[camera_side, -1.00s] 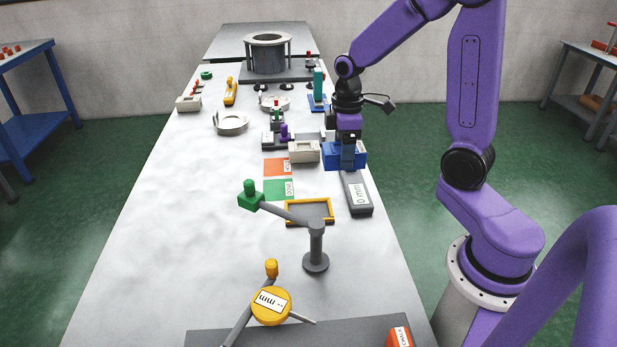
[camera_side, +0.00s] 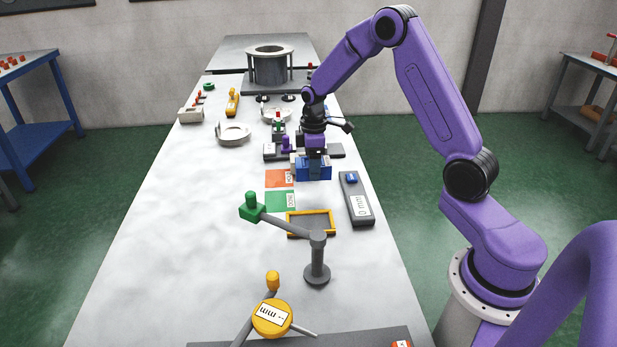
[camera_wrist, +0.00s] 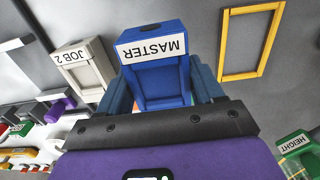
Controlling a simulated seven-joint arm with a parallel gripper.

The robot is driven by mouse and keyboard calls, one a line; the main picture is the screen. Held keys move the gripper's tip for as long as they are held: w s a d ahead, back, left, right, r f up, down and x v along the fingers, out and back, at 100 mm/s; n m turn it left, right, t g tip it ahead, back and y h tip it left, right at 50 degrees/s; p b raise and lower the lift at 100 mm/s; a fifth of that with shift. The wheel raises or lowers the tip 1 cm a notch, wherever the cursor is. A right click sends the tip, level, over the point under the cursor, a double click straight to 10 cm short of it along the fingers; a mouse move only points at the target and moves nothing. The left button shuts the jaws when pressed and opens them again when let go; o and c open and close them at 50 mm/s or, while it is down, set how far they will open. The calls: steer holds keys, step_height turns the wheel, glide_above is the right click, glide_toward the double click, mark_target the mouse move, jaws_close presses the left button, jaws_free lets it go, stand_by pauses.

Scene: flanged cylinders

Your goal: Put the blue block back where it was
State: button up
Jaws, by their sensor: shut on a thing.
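The blue block (camera_side: 314,170) is held by my gripper (camera_side: 314,160) above the table, just right of the orange mat. In the wrist view the blue block (camera_wrist: 158,75) carries a white label reading "MASTER" and sits between my gripper's two fingers (camera_wrist: 162,95), which are shut on it. The block's underside and its exact height over the table cannot be told. The long dark grey plate (camera_side: 356,202) with a "0 mm" label lies to the right of the block and has a small blue piece near its far end.
A beige block (camera_wrist: 84,67) labelled "JOB 2" stands close beside the blue block. The orange mat (camera_side: 279,178) and green mat (camera_side: 280,201) lie to the left. A yellow-rimmed tray (camera_side: 290,224) and a grey post with a green-tipped arm (camera_side: 317,262) are nearer the camera.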

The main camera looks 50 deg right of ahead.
mark_target(309, 188)
steer(key=shift+w+d+f, duration=0.25)
steer(key=shift+w+f, duration=0.65)
steer(key=shift+f, duration=0.15)
steer(key=shift+w+f, duration=0.15)
steer(key=shift+f, duration=1.5)
steer(key=shift+f, duration=0.2)
steer(key=o, duration=1.4)
steer(key=shift+r, duration=0.1)
